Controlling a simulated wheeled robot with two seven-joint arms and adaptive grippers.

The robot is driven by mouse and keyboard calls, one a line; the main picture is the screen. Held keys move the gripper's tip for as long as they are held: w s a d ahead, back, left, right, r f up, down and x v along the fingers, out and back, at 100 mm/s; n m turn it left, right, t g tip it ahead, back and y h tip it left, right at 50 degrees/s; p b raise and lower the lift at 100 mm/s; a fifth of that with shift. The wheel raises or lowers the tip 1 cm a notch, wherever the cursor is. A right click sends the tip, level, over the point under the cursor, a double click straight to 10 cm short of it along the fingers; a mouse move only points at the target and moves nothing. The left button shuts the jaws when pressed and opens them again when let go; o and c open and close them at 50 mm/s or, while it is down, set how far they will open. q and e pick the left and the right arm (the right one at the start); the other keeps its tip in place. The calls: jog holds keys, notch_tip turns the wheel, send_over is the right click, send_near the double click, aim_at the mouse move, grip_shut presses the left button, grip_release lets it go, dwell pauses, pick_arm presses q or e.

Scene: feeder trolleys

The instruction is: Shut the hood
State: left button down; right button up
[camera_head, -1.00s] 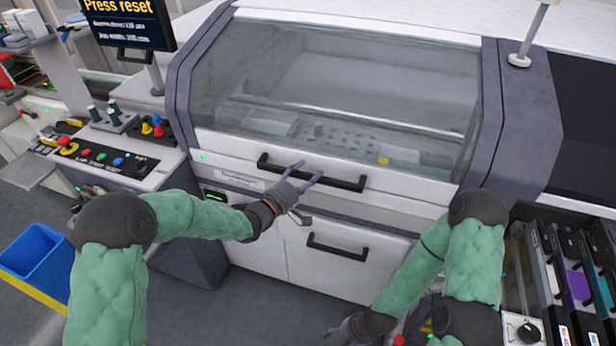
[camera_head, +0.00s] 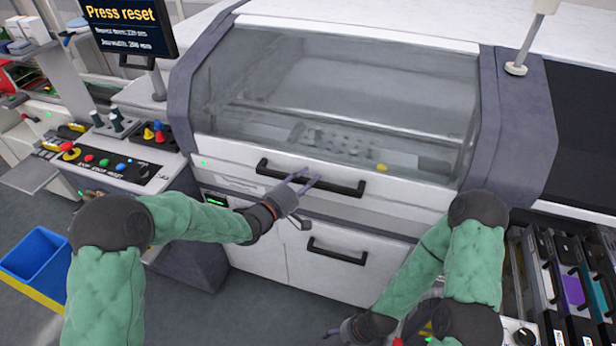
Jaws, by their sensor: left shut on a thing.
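The hood (camera_head: 330,85) is a clear window in a dark frame with a white lower panel; it looks lowered over the machine, but I cannot tell whether it is fully shut. Its black bar handle (camera_head: 342,187) runs across the white panel. My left gripper (camera_head: 311,176) is at the left part of this handle, with its fingers shut on the bar. My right gripper (camera_head: 330,333) is low at the bottom edge, away from the hood; its jaws are too small and partly hidden to judge.
A screen reading "Press reset" (camera_head: 125,22) and a button panel (camera_head: 110,165) stand at the left. A blue bin (camera_head: 35,258) is on the floor. A lower cabinet handle (camera_head: 337,251) sits below the hood. Feeder slots (camera_head: 570,285) are at the right.

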pick_arm(q)
notch_tip(320, 180, up, 6)
jog(key=s+p, duration=0.2)
jog(key=p, duration=0.5)
jog(key=shift+s+a+n+g+y, duration=0.3)
jog(key=shift+s+a+g+y, duration=0.1)
jog(key=shift+a, duration=0.05)
jog(key=c, duration=0.8)
grip_release()
jog(key=v, duration=1.2)
